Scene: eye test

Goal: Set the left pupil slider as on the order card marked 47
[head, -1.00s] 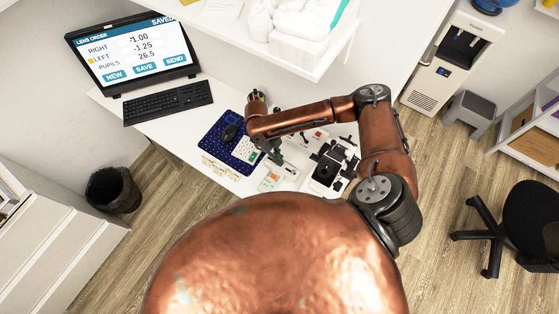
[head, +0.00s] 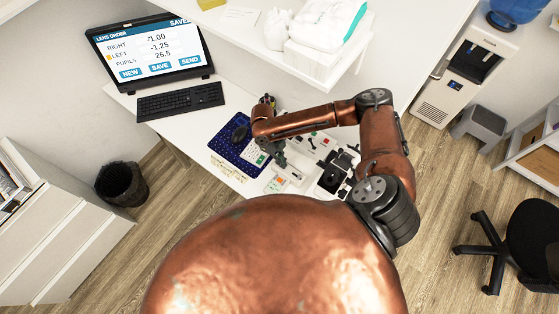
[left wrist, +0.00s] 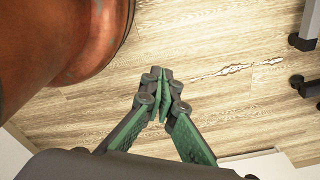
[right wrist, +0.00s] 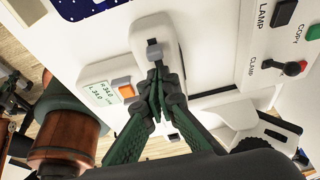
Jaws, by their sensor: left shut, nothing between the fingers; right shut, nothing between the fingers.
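My right gripper (right wrist: 157,78) is shut and empty, its tips by a small dark knob (right wrist: 153,50) on a rounded white device in the right wrist view. I cannot tell whether they touch. Beside it, a white box with an orange button (right wrist: 123,85) has a small readout (right wrist: 104,94) with an R and an L line, seemingly 34.0 each. In the head view the right gripper (head: 279,156) is over the desk. No card marked 47 is readable. My left gripper (left wrist: 163,80) is shut and empty above the wood floor, outside the head view.
The monitor (head: 155,52) reads right -1.00, left -1.25, pupils 26.5, saved. A keyboard (head: 181,101), a blue dotted mat (head: 226,142) and a black instrument (head: 335,174) are on the desk. A panel (right wrist: 283,42) carries lamp, copy and clamp controls. A shelf (head: 315,65) overhangs the desk.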

